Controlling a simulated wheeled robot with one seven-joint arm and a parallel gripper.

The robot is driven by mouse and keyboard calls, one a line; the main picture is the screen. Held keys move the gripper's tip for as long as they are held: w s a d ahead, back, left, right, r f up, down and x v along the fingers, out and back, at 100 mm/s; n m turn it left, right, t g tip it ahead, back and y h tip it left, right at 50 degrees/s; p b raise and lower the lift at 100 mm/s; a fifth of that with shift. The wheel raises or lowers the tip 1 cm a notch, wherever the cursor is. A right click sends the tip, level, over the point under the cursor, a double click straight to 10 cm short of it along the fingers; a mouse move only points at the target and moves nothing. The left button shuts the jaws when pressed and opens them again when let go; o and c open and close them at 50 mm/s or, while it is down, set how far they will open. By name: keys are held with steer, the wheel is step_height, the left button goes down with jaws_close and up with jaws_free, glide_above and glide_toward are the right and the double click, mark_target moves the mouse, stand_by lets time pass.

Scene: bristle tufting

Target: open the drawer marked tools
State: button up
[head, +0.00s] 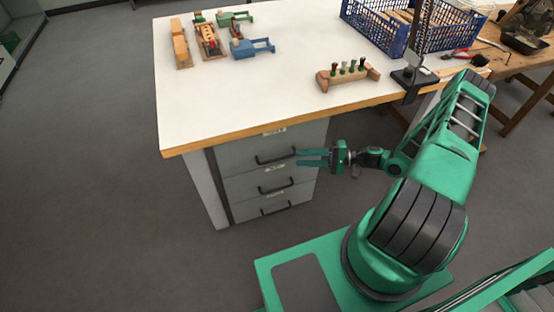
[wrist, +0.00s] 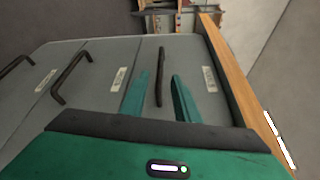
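A grey drawer unit (head: 240,162) under the white workbench has three drawers, all shut, each with a black bar handle and a small pale label. The top handle (head: 276,158), middle handle (head: 275,187) and bottom handle (head: 274,211) show in the head view. The labels are too small to read, so I cannot tell which is marked tools. My gripper (head: 299,158) is open and empty at the top drawer's height. In the wrist view its fingers (wrist: 160,76) lie on either side of the top handle (wrist: 161,62); contact is not visible.
The bench top's wooden edge (wrist: 238,85) runs close above the top drawer. On the bench (head: 220,105) stand a wooden block with several tufts (head: 347,74), a blue crate (head: 372,30), a clamped black stand (head: 412,80) and clamps. The floor before the drawers is clear.

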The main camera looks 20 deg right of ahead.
mark_target(279, 159)
steer(key=x, duration=0.9)
steer(key=shift+w+a+f, duration=0.1)
steer(key=shift+a, duration=0.2)
steer(key=shift+c, duration=0.4)
